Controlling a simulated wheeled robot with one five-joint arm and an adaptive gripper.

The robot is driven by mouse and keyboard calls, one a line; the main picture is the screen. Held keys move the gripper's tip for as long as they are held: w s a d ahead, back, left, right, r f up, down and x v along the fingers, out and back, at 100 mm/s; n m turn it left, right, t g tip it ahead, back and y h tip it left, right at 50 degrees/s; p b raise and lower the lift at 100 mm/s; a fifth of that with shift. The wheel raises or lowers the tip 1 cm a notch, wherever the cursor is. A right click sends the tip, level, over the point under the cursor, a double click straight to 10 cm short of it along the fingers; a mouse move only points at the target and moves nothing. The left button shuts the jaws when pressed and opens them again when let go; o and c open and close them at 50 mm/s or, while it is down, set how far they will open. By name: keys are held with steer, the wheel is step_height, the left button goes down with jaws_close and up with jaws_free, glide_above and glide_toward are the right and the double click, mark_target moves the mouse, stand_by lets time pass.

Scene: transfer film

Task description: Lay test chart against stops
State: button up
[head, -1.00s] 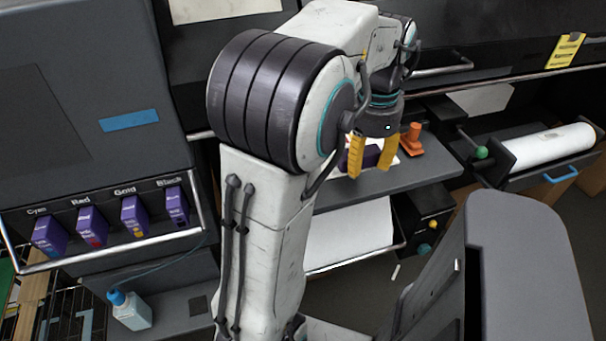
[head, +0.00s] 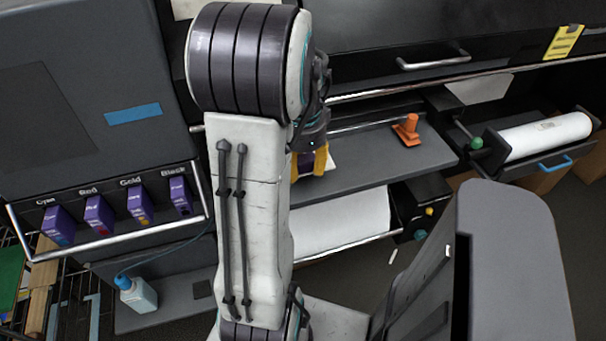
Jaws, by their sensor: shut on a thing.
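My gripper (head: 309,168), with yellow fingers, is over the left part of the grey shelf (head: 375,165), partly hidden behind my arm. It is shut on the test chart, a pale sheet (head: 331,161) with a purple part between the fingers. Only a small edge of the sheet shows to the right of the fingers. I cannot tell whether the sheet touches the shelf. The stops cannot be made out; that end of the shelf is behind my arm.
An orange clamp-like piece (head: 407,131) stands at the shelf's right back. A metal bar runs along its back. A white roll (head: 545,136) lies at the right. Purple cartridges (head: 100,215) and a bottle (head: 138,295) are at the left. The shelf's middle is clear.

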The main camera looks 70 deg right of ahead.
steer(key=shift+f+p, duration=0.55)
steer(key=shift+f, duration=1.5)
steer(key=shift+f, duration=0.1)
steer(key=o, duration=1.1)
steer(key=shift+o, duration=0.2)
step_height(320, 180, up, 10)
steer(key=shift+p, duration=0.3)
steer(key=shift+a+r+b, duration=0.1)
steer(key=shift+r+b, duration=0.35)
steer(key=shift+r, duration=0.7)
